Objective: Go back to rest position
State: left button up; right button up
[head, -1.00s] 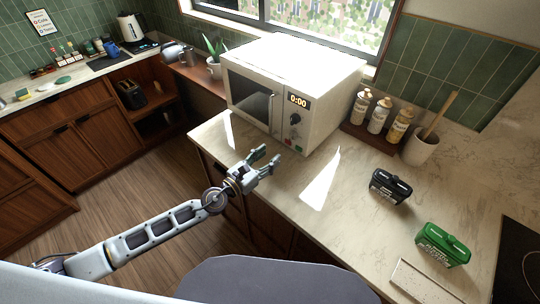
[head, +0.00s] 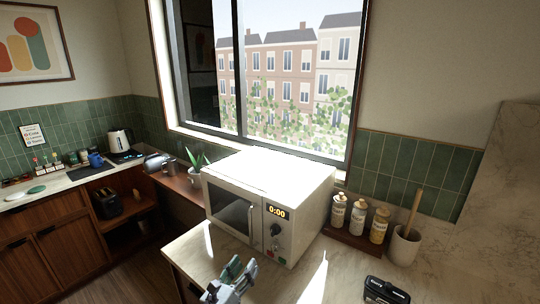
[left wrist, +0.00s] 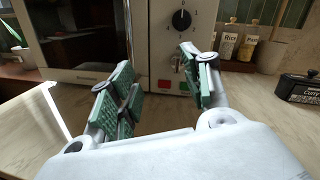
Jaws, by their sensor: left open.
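My left gripper (head: 231,277) is at the bottom of the head view, in front of the white microwave and over the marble counter. Its green-padded fingers are spread with nothing between them. In the left wrist view the open fingers (left wrist: 160,88) point toward the microwave front, apart from it as far as I can tell. My right gripper is in neither view.
The white microwave (head: 270,190) shows 0:00, its door closed. Several bottles (head: 357,219) and a utensil crock (head: 404,245) stand to its right. A black container (head: 386,291) sits on the counter (head: 320,285). A potted plant (head: 195,170) is left of the microwave.

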pick_arm(q)
jog(key=s+a+f+n+g+y, duration=0.2)
jog(key=a+n+y, duration=0.35)
jog(key=n, duration=0.65)
jog(key=s+a+f+n+g+y, duration=0.15)
jog(key=a+n+y, duration=0.4)
jog(key=n, duration=0.55)
jog(key=s+a+f+n+g+h, duration=0.1)
jog(key=s+f+n+g, duration=0.25)
jog(key=s, duration=0.35)
jog(key=s+a+f+n+g+h, duration=0.1)
jog(key=s+f+n+g, duration=0.15)
jog(key=s+n, duration=0.3)
jog(key=s+a+f+n+g+h, duration=0.1)
jog(key=s+f+n+g, duration=0.25)
jog(key=s, duration=0.45)
notch_tip(320, 180, down, 32)
jog(key=s+g, duration=0.1)
jog(key=s, duration=0.1)
jog(key=s+a+f, duration=0.2)
jog(key=s+f, duration=0.8)
jog(key=s, duration=0.1)
jog(key=s+a+f+g, duration=0.1)
jog(key=s+a+f, duration=0.1)
jog(key=s+f, duration=0.8)
jog(key=shift+s+g, duration=0.3)
jog(key=shift+s, duration=0.45)
